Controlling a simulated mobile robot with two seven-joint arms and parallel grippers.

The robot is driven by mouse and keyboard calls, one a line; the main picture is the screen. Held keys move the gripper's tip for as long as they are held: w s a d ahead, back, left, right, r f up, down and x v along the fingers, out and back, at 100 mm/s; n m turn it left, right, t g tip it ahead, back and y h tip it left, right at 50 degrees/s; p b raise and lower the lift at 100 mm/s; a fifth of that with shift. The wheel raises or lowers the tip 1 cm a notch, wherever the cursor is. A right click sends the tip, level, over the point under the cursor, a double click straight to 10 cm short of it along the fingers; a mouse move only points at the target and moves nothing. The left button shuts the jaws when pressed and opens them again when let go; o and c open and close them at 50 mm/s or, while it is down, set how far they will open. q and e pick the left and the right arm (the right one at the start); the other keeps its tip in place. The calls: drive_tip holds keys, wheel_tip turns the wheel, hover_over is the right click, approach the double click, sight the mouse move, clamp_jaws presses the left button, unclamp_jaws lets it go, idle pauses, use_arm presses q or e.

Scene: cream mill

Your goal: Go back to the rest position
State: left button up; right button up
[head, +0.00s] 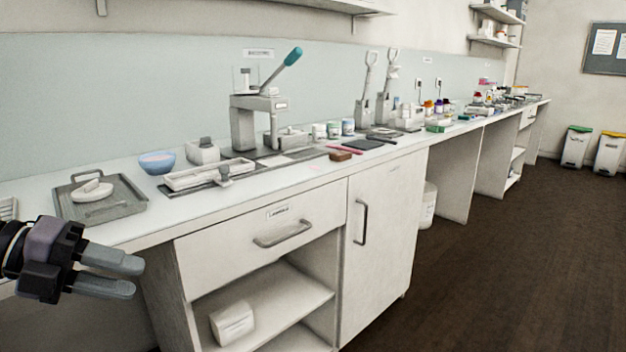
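My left gripper (137,277) comes in at the lower left of the head view, in front of the counter's front edge. Its two grey fingers point right and lie close together with a narrow gap between them. Nothing shows between the fingers. My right gripper is not in the head view.
A long white counter (120,232) runs to the back right. A grey tray (141,210), a blue bowl (158,163) and a press with a teal handle (243,128) stand on it. A drawer (262,228) is shut below. The brown floor (500,270) at right is clear.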

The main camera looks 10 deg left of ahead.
use_arm(q)
wheel_tip(320, 180, down, 20)
drive_tip(key=n+t+y, duration=0.4)
drive_tip(key=n+t, duration=0.6)
drive_tip(key=n, duration=0.9)
drive_tip(key=s+d+f+n+g+y, duration=0.2)
drive_tip(key=s+d+f+n+g, duration=0.1)
drive_tip(key=s+d+f+n, duration=0.4)
drive_tip(key=s+d+f+n+g+y, duration=0.25)
drive_tip(key=s+d+f, duration=0.25)
drive_tip(key=f, duration=0.5)
wheel_tip(320, 180, up, 14)
drive_tip(key=a+p, duration=0.1)
drive_tip(key=p, duration=1.5)
drive_tip(key=shift+s+a, duration=0.2)
drive_tip(key=shift+s, duration=0.05)
drive_tip(key=shift+f+n, duration=0.2)
drive_tip(key=shift+n, duration=0.05)
